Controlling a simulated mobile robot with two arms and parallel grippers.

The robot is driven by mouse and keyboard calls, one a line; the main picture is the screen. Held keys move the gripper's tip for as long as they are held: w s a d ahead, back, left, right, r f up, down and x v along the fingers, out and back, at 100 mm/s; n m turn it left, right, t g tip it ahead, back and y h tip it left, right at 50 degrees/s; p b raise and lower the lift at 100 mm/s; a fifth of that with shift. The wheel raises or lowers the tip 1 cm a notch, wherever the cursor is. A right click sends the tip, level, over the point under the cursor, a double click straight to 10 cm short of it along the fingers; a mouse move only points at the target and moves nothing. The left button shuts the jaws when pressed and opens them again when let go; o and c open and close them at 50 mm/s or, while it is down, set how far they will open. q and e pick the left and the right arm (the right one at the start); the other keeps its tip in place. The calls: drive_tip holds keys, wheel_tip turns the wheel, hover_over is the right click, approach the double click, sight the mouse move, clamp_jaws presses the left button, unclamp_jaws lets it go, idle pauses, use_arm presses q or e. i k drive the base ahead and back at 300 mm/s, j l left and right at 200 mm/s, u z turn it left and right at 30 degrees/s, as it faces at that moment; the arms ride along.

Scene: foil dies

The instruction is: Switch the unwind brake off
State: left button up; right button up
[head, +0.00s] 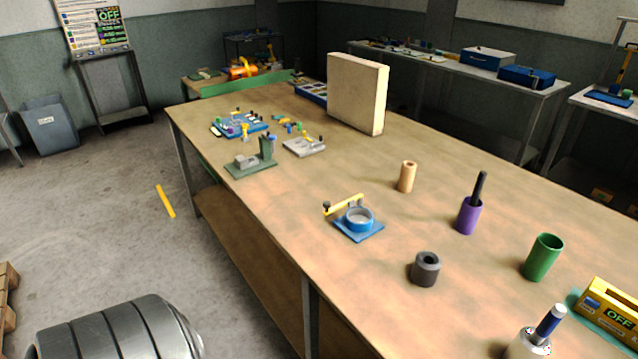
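A yellow box (612,307) with a green "OFF" label stands on a teal base at the right edge of the table, cut off by the frame. A blue part shows at its left end. I cannot tell whether this box is the unwind brake. A blue fixture (359,221) with a ring on a square plate stands mid-table. A yellow lever (344,206) with a dark knob at its left end lies across its back. Neither of my grippers is in view.
The long wooden table (300,215) carries a purple cup (469,216) holding a black rod, a green cup (543,257), a tan cylinder (407,176), a dark hollow cylinder (425,268) and a blue-topped tool (549,322). A cream block (357,94) stands farther back.

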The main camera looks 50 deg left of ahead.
sight(327, 205)
drive_tip(key=u, duration=1.3)
